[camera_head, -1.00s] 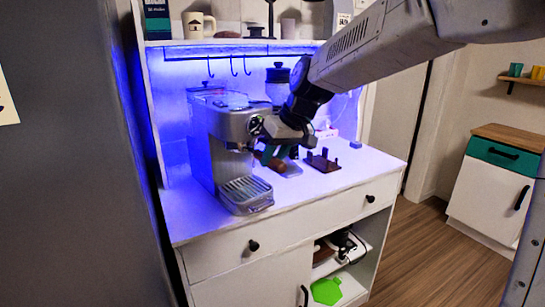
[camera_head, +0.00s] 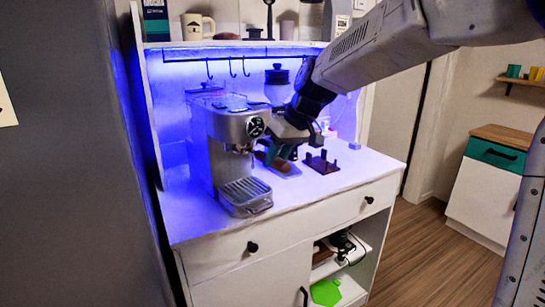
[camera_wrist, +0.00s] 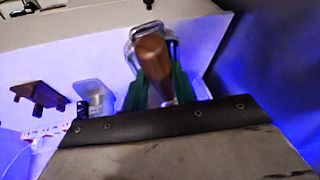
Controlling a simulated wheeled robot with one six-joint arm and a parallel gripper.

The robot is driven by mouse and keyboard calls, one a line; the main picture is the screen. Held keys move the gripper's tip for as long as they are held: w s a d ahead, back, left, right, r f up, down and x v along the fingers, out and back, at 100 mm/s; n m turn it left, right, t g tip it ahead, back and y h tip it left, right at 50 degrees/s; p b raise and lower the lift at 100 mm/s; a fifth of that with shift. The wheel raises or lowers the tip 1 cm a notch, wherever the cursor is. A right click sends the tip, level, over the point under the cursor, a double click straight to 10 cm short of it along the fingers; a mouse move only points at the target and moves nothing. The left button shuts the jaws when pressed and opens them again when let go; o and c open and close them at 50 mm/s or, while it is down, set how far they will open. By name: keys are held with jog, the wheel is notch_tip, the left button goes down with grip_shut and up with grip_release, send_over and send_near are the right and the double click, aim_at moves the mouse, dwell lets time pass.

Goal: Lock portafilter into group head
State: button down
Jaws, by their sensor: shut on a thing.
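The silver espresso machine (camera_head: 232,120) stands on the left of the cabinet top. Its group head (camera_head: 240,149) sits under the front panel, above the drip tray (camera_head: 245,192). My gripper (camera_head: 272,157) is just right of the group head. In the wrist view my gripper's green fingers (camera_wrist: 160,88) are shut on the brown portafilter handle (camera_wrist: 152,60). The portafilter's metal part (camera_wrist: 150,32) shows beyond the handle. In the head view the portafilter is small and partly hidden by my gripper, apparently apart from the group head.
A dark brown stand with pegs (camera_head: 322,163) is on the counter to the right; it also shows in the wrist view (camera_wrist: 38,94). A coffee grinder (camera_head: 277,82) stands behind my wrist. Hooks hang from the rail above. The counter's front right is clear.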

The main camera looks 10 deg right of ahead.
jog(key=c, duration=1)
grip_release()
jog(key=shift+c, duration=0.2)
jog(key=v, duration=0.7)
jog(key=s+d+f+m+h, duration=0.1)
jog(key=s+d+f, duration=0.1)
jog(key=s, duration=0.8)
jog(key=s+d+f+m+g+h, duration=0.1)
jog(key=s+d+f+m, duration=0.1)
jog(key=s, duration=0.9)
jog(key=s+d+f+m+g+h, duration=0.1)
jog(key=s+d+f, duration=0.3)
jog(key=s, duration=0.7)
notch_tip(320, 180, down, 2)
jog(key=shift+s+f+m+h, duration=0.1)
jog(key=shift+s+m+h, duration=0.15)
jog(key=shift+m+h, duration=0.4)
